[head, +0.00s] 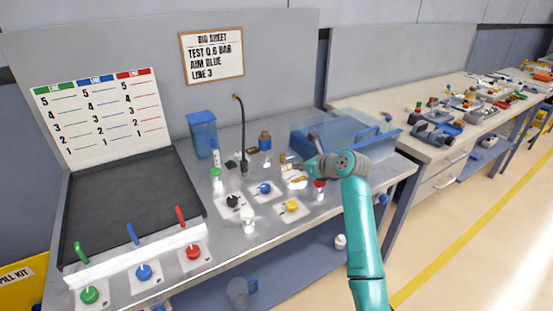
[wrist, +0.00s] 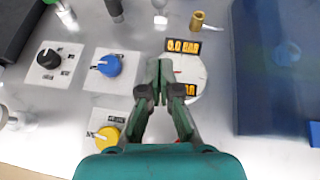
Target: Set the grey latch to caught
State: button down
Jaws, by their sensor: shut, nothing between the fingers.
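I cannot make out the grey latch for certain in either view. A clear blue-tinted cover (head: 345,135) stands over a blue part at the back right of the bench, and its dark blue side fills the right of the wrist view (wrist: 275,75). My gripper (wrist: 163,84) is shut and empty. It is above the bench, over the left edge of a white round gauge (wrist: 194,78) reading 0.0 BAR, and left of the cover. In the head view my gripper is small beside my teal wrist, and its fingers are hard to tell.
Black (wrist: 48,58), blue (wrist: 108,65) and yellow (wrist: 107,135) knobs on white plates lie left of my gripper. A brass fitting (wrist: 197,20) stands behind the gauge. A blue container (head: 203,133) and a dark hose (head: 243,130) stand farther left.

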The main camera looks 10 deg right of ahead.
jog(key=x, duration=0.8)
jog(key=shift+w+a+f, duration=0.1)
jog(key=shift+w+f, duration=0.1)
jog(key=shift+w, duration=0.1)
jog(key=w, duration=0.1)
jog(key=w+a, duration=0.1)
jog(key=w+r, duration=0.1)
jog(key=shift+a, duration=0.25)
jog(key=shift+w+a, duration=0.1)
jog(key=shift+w, duration=0.1)
jog(key=shift+r, duration=0.1)
jog(key=shift+w+r+g, duration=0.2)
jog(key=shift+g, duration=0.2)
